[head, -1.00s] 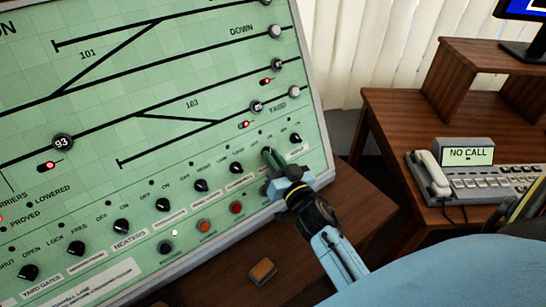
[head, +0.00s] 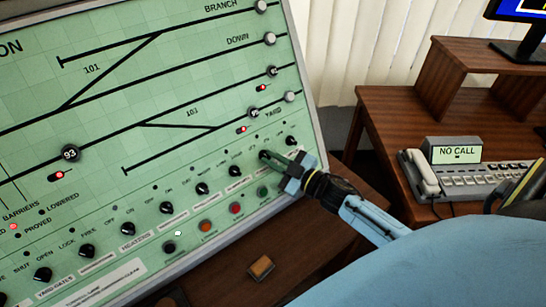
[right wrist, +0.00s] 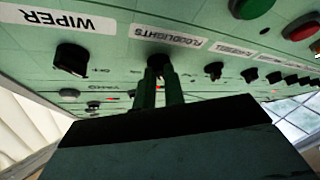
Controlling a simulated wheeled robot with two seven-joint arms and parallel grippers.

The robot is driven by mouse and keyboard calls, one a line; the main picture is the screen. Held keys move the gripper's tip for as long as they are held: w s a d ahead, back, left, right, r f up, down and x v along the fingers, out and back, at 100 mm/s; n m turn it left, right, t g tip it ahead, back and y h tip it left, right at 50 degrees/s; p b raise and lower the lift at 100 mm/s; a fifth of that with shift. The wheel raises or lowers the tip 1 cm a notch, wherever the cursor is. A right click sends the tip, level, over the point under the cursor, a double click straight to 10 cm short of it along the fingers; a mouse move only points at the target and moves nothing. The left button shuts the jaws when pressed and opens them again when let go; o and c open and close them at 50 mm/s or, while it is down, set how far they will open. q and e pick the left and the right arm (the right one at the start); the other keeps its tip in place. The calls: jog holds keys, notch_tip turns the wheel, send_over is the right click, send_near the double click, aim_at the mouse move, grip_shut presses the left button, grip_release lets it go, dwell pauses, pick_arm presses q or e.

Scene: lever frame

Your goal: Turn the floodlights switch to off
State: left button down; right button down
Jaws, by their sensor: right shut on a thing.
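The floodlights switch (right wrist: 158,66) is a small black rotary knob on the green panel, above its FLOODLIGHTS label in the head view's sense and beside that label (right wrist: 167,36) in the right wrist view. My right gripper (right wrist: 160,88) is shut on this knob, with a dark green finger on either side of it. In the head view my right gripper (head: 270,158) reaches the lower right of the panel from the right and mostly hides the knob. Which way the knob points cannot be told. My left gripper is not in view.
The wiper knob (right wrist: 71,58) is beside the gripped knob; other black knobs (head: 202,188) run along the same row. Push buttons (head: 236,208) sit just below. A wooden desk with a telephone (head: 425,175) stands at the right.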

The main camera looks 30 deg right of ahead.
jog(key=shift+d+n+g+y, duration=0.1)
jog(key=shift+n+g+y, duration=0.2)
jog(key=shift+n, duration=0.3)
jog(key=c, duration=1.5)
grip_release()
jog(key=v, duration=1.3)
jog(key=shift+s, duration=0.15)
